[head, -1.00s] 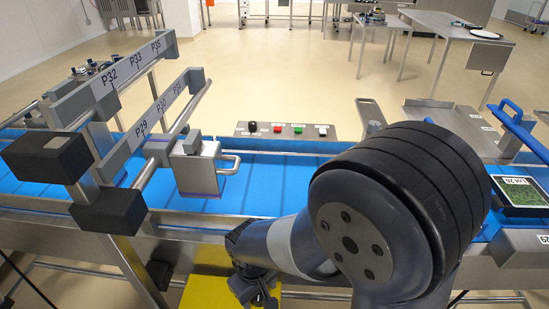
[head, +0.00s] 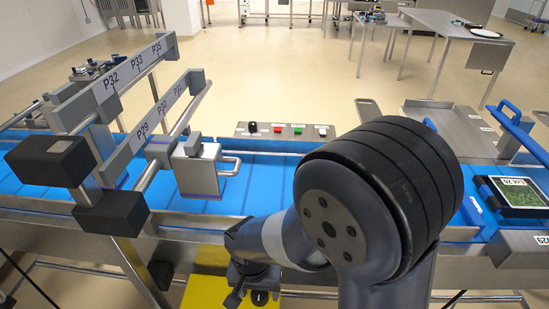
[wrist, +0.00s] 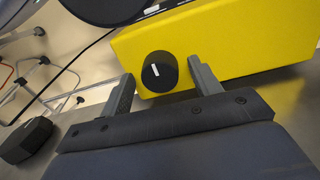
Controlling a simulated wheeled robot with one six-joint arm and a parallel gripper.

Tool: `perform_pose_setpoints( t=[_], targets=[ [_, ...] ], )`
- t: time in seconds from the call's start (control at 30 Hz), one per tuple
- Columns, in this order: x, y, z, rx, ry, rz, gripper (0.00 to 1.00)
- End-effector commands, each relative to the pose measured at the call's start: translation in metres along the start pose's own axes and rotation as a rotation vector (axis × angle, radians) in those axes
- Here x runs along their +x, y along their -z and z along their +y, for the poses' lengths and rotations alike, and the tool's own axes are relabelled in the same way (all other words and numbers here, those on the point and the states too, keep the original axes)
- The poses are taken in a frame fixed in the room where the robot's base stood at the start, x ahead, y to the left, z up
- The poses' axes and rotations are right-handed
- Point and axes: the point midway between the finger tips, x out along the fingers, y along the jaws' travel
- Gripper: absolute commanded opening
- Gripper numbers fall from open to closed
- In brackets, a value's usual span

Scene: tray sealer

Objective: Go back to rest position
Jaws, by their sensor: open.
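My gripper (head: 248,290) is low at the front edge of the conveyor, over a yellow box (head: 207,291). In the wrist view my gripper (wrist: 160,74) is open, with its two grey fingers spread apart. A round black knob (wrist: 159,72) with a white mark, on the face of the yellow box (wrist: 225,45), shows between the fingers. I cannot tell how far the fingertips are from the knob. The gripper holds nothing that I can see.
The blue conveyor (head: 265,180) runs across behind my arm. Grey guide rails (head: 150,125) with black end blocks stand at left. A button panel (head: 285,130) is behind the belt. A green-filled tray (head: 522,194) and blue handle (head: 522,130) are at right.

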Motion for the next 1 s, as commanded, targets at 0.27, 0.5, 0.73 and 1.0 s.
perform_pose_setpoints(
  t=[0.27, 0.5, 0.73, 1.0],
  targets=[
    [-0.001, 0.001, 0.000, 0.242, 0.000, -0.013, 0.60],
    [-0.006, 0.002, -0.001, 0.407, 0.003, -0.019, 0.60],
    [-0.023, 0.002, -0.001, 0.403, 0.002, -0.020, 0.60],
    [-0.024, 0.001, 0.000, 0.402, 0.001, -0.021, 0.60]
  ],
)
